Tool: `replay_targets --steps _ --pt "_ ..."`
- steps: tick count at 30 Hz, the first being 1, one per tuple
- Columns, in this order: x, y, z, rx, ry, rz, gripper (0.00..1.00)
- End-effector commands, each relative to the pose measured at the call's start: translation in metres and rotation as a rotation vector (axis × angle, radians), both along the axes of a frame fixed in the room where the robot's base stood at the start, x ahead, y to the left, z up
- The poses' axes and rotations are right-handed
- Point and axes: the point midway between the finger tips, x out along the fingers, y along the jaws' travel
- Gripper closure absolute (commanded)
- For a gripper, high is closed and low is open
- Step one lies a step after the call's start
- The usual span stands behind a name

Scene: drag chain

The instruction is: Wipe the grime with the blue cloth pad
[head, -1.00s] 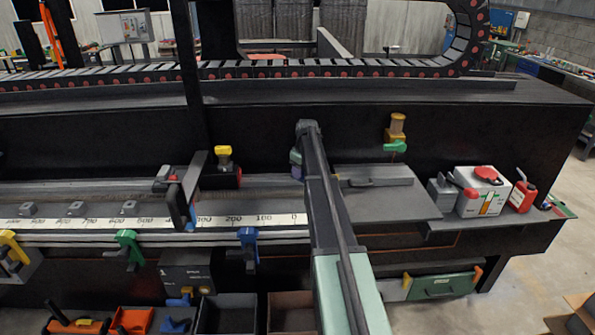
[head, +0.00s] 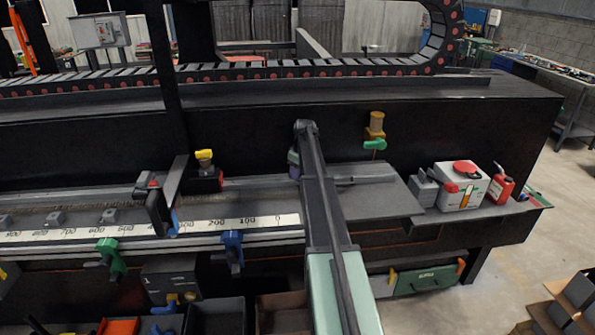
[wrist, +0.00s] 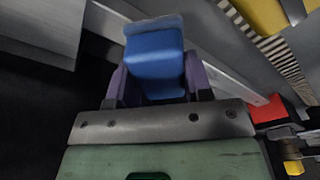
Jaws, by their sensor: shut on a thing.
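The blue cloth pad (wrist: 155,62) is between the purple fingers of my gripper (wrist: 154,76) in the wrist view. The gripper is shut on it, and the pad sticks out past the fingertips. In the head view my gripper is mostly hidden behind my own arm; only a bit of purple finger (head: 293,157) shows left of the arm, near the right end of the ruler rail. The pad cannot be made out there. I cannot pick out the grime with certainty in either view.
The white ruler (head: 250,221) runs along the bench front, with a blue clamp (head: 231,247) below. A grey plate (head: 375,197), a white box (head: 462,187) and a red bottle (head: 500,185) are right.

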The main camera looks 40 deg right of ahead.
Motion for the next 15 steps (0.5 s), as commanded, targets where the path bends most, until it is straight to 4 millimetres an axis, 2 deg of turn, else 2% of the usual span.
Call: replay_targets --steps 4,15 --pt "0.000 0.000 0.012 0.000 0.000 0.000 0.80" --pt "0.000 0.001 0.061 0.000 -0.001 0.000 0.80"
